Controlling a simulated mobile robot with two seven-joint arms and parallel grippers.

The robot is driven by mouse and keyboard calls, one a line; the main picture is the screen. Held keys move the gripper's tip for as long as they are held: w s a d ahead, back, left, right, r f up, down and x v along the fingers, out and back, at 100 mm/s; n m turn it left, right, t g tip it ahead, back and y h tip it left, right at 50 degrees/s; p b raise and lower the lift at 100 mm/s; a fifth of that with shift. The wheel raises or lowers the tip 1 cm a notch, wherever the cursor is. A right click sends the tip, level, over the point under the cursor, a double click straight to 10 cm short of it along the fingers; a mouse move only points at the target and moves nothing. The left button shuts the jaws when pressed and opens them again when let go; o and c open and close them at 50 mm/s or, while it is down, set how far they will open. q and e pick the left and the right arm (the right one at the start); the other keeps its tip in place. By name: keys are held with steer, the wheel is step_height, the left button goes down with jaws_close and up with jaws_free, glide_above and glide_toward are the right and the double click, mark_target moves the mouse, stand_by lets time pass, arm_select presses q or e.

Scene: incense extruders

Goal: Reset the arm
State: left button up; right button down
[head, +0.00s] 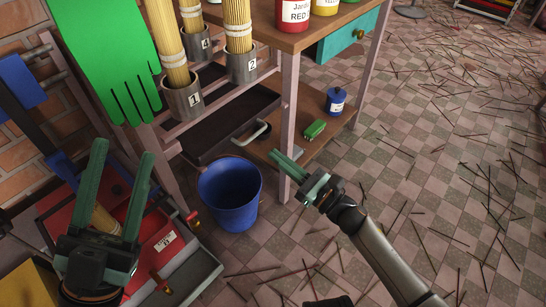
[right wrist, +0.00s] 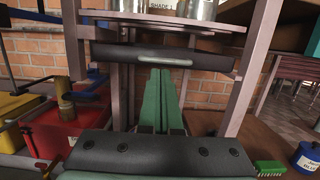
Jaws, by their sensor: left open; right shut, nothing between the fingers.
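My left gripper (head: 123,158) is at the lower left of the head view, its two green fingers spread apart and pointing up. It is over the red machine (head: 160,238), with nothing seen between the fingers. My right gripper (head: 273,157) is near the middle of the head view, in front of the table leg. Its green fingers are together and empty. The right wrist view shows the closed fingers (right wrist: 160,80) pointing ahead towards a dark tray with a light handle (right wrist: 165,62).
A blue bucket (head: 231,212) stands on the tiled floor between my grippers. A wooden table (head: 292,42) holds jars; numbered cups of sticks (head: 184,100) hang at its side. Sticks litter the floor at right.

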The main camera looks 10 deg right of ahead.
steer(key=v, duration=0.8)
steer(key=shift+s+d+p, duration=0.2)
steer(key=shift+d+p, duration=0.2)
steer(key=shift+p, duration=0.05)
